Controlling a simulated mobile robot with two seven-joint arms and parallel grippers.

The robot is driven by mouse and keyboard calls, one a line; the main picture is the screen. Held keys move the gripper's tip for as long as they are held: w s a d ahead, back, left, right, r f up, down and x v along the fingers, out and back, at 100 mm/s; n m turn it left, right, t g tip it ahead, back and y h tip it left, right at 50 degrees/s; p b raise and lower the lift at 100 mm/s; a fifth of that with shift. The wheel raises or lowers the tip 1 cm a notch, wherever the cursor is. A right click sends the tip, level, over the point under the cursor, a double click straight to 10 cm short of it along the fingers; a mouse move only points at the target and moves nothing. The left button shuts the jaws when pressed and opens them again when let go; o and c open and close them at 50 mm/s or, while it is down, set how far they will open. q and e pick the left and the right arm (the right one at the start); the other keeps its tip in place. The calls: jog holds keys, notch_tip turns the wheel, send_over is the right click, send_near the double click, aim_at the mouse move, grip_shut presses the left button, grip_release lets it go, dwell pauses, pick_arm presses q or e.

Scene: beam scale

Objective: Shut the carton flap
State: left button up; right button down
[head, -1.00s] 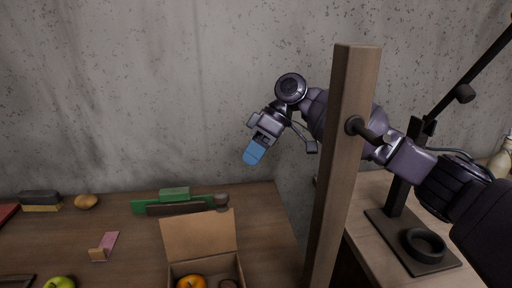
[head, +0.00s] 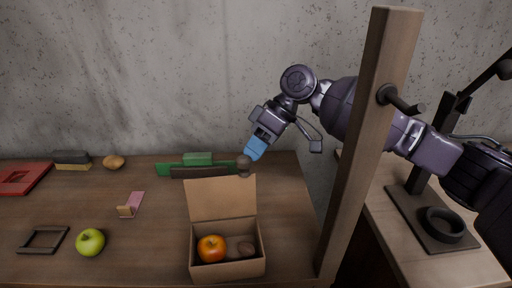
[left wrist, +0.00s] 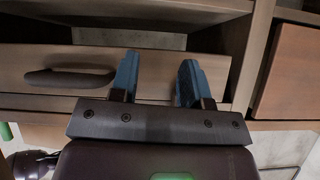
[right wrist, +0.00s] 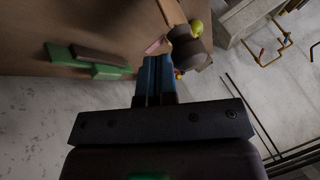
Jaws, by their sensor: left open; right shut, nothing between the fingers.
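The open carton (head: 228,270) stands near the front of the wooden table in the head view. Its flap (head: 221,198) stands up at the back, leaning slightly away. An orange-red fruit (head: 211,248) and a small brown item (head: 246,249) lie inside. My right gripper (head: 253,150) is shut and empty, in the air behind and above the flap, apart from it. Its closed fingers also show in the right wrist view (right wrist: 156,75). My left gripper (left wrist: 155,75) is open and empty in the left wrist view, facing a drawer front; the head view does not show it.
A wooden post (head: 370,150) rises right of the carton, in front of my right arm. A green apple (head: 90,242) lies left of the carton. A drawer handle (left wrist: 68,78) is near my left gripper.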

aim_at(251, 159)
jog(key=s+p, duration=0.1)
jog(key=s+r+p, duration=0.1)
jog(key=s+p, duration=0.1)
jog(key=shift+d+r+p, duration=0.15)
jog(key=shift+r+p, duration=0.15)
jog(key=shift+p, duration=0.05)
jog(key=shift+s+f+p, duration=0.1)
jog(key=shift+s+p, duration=0.3)
jog(key=shift+s, duration=0.05)
pick_arm(q)
jog(key=r, duration=0.2)
jog(key=s+r, duration=0.1)
jog(key=shift+s+a, duration=0.1)
jog(key=shift+a, duration=0.2)
pick_arm(e)
jog(key=shift+s+f, duration=0.1)
jog(key=shift+f, duration=0.15)
